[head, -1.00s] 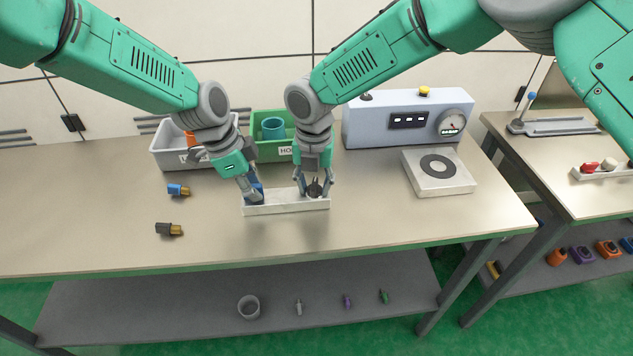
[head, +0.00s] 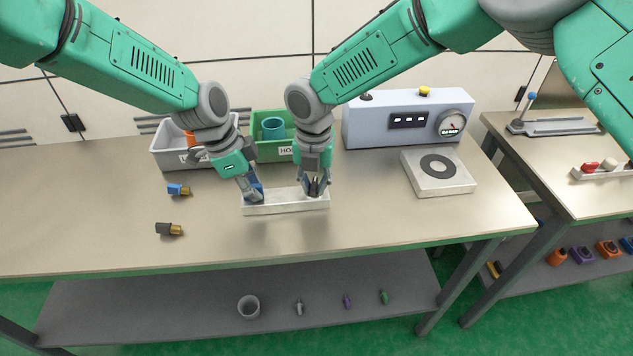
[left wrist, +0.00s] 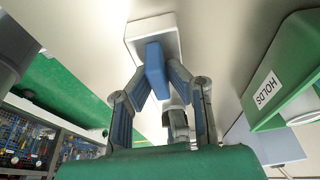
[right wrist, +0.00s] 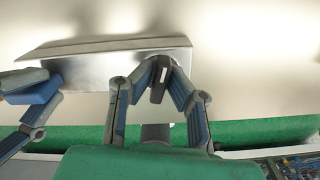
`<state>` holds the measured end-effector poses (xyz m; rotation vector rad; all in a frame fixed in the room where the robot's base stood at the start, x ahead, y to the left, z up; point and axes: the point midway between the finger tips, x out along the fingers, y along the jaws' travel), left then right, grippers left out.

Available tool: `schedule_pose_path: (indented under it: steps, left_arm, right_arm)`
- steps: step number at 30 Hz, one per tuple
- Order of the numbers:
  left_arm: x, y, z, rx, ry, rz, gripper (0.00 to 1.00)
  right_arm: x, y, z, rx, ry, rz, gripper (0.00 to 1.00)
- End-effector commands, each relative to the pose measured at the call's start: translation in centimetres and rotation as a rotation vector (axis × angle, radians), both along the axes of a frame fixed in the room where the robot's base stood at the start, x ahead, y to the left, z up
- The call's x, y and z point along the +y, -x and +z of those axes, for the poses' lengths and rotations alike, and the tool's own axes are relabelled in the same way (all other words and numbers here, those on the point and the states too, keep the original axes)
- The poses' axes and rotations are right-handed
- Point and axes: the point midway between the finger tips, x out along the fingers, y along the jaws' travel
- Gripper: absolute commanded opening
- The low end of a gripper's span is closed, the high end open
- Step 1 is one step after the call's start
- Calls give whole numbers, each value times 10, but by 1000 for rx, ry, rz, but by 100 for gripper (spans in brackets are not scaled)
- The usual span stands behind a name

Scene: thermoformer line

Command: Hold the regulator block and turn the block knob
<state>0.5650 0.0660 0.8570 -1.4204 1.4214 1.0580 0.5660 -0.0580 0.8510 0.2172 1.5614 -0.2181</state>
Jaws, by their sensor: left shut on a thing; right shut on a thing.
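The regulator block has a long white base (head: 285,207) on the bench, with a blue upright part at its left end and a dark knob at its right end. My left gripper (head: 251,191) is shut on the blue part (left wrist: 155,68), which shows between its fingers in the left wrist view. My right gripper (head: 316,190) is shut on the dark knob (right wrist: 157,82). The knob has a pale mark on top in the right wrist view. The fingers partly hide both held parts in the head view.
A grey bin (head: 168,160) and a green bin (head: 270,152) stand behind. A pale machine (head: 370,128) with a gauge and a plate (head: 440,185) with a dark ring are at right. A blue fitting (head: 178,190) and a dark fitting (head: 168,229) lie at left. The front of the bench is clear.

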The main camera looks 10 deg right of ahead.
Motion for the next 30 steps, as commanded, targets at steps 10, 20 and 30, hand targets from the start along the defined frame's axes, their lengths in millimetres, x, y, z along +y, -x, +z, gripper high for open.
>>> schedule_pose_path:
  steps: [10, 20, 30]
  left_arm:
    - [-1, 0, 1, -1, 2, -1, 0]
    - [-1, 0, 1, -1, 1, 0, 0]
    - [0, 0, 1, -1, 1, 0, 0]
  right_arm:
    - [2, 0, 1, 0, -5, 197, 0]
    - [1, 0, 0, 0, -2, 227, 36]
    - [1, -2, 27, -5, -3, 226, 36]
